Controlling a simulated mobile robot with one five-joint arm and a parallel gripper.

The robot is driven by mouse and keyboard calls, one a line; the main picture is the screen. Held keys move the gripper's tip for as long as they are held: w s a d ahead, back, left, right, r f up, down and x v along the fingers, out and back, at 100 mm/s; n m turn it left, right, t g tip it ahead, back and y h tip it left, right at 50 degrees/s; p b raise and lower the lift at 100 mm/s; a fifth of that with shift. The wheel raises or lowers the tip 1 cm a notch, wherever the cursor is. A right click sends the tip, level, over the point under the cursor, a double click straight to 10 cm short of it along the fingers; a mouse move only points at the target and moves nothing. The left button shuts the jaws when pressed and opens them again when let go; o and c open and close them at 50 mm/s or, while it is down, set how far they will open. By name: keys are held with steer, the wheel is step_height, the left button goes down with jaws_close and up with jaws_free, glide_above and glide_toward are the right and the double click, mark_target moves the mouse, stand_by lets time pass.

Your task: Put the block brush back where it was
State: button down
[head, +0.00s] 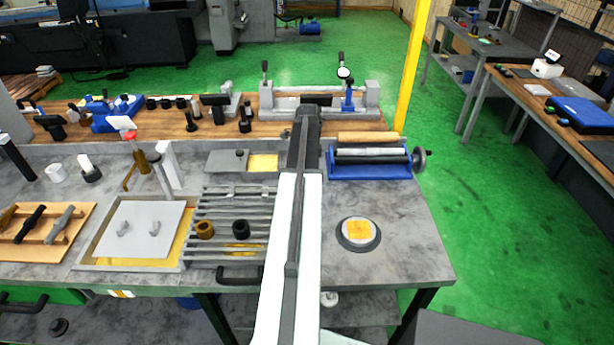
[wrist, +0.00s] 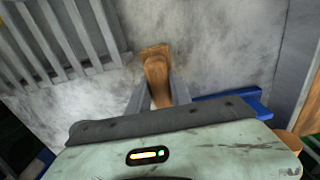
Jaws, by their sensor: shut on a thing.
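The block brush (wrist: 155,66), a brown wooden piece with a handle, is in the wrist view. My gripper (wrist: 159,93) is shut on its handle, one grey finger on each side. The brush shows over a grey mottled worktop (wrist: 215,30); I cannot tell whether it touches the surface. Its bristles are not visible. In the head view, my arm reaches forward over the bench, and the gripper and brush are hidden behind it.
A slatted grey rack (head: 232,218) lies left of my arm, beside a tray with a white plate (head: 140,228). A blue roller unit (head: 368,170) stands right of the arm. The bench's right front (head: 405,265) is clear.

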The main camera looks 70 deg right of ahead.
steer(key=c, duration=1.2)
jaws_free()
steer(key=shift+f, duration=0.15)
steer(key=shift+o, duration=0.2)
step_height(320, 180, up, 12)
steer(key=p, duration=1.2)
steer(key=shift+r, duration=0.25)
steer(key=shift+f, duration=0.1)
